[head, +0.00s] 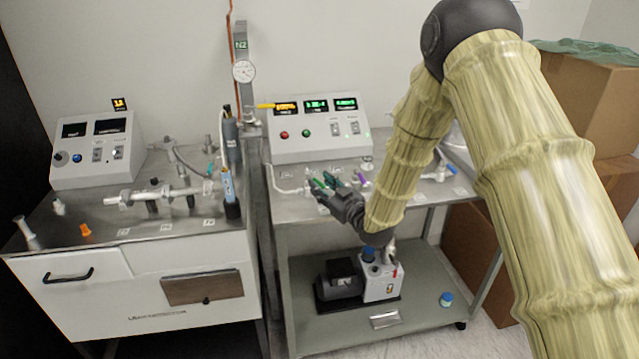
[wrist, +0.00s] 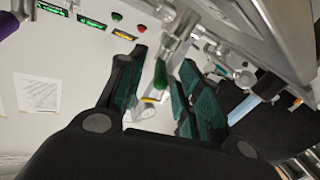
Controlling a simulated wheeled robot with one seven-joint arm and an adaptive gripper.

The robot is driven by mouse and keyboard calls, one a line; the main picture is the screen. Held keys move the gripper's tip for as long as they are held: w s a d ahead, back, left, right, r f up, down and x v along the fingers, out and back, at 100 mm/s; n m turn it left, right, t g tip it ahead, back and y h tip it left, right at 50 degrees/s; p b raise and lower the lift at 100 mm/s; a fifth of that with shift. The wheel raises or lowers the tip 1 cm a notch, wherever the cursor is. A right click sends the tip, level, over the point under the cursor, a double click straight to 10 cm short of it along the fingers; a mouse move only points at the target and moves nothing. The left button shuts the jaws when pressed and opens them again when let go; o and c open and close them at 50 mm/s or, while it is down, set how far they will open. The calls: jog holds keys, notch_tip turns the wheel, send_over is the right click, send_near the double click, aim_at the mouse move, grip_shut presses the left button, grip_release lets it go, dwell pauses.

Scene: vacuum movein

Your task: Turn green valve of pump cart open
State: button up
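The pump cart (head: 440,317) stands right of the white cabinet bench, with a steel top and a lower shelf. The green valve handle (wrist: 161,76) shows in the wrist view as a short green lever on a metal fitting. It lies between the two teal-padded fingers of my gripper (wrist: 158,92), with gaps visible on both sides. In the head view my gripper (head: 327,187) is over the cart top at the green handle (head: 318,183), which it partly hides. The fingers are apart. I cannot tell whether either finger touches the handle.
A purple handle (head: 361,179) is just right of my gripper. A control box (head: 318,140) with lit displays stands behind. A vacuum pump (head: 380,282) sits on the lower shelf. A bench (head: 185,225) with fittings is left; cardboard boxes (head: 575,95) are right.

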jog(key=v, duration=0.9)
jog(key=shift+s+d, duration=0.2)
jog(key=shift+s, duration=0.05)
jog(key=shift+r, duration=0.1)
jog(key=c, duration=0.4)
jog(key=shift+a+r+p, duration=0.2)
jog(key=shift+p, duration=0.15)
grip_shut()
jog(key=s+a+r+n+h+p, duration=0.4)
jog(key=a+r+n+p, duration=0.1)
jog(key=a+n+p, duration=0.25)
jog(key=shift+m, duration=0.25)
jog(key=shift+w+f+p, duration=0.55)
jog(key=shift+w+p, duration=0.45)
jog(key=shift+w, duration=0.8)
jog(key=shift+w+f+p, duration=0.6)
jog(key=shift+w+p, duration=0.4)
jog(key=shift+w, duration=0.75)
jog(key=shift+w+f+p, duration=0.55)
jog(key=shift+w+p, duration=0.45)
jog(key=shift+w, duration=0.8)
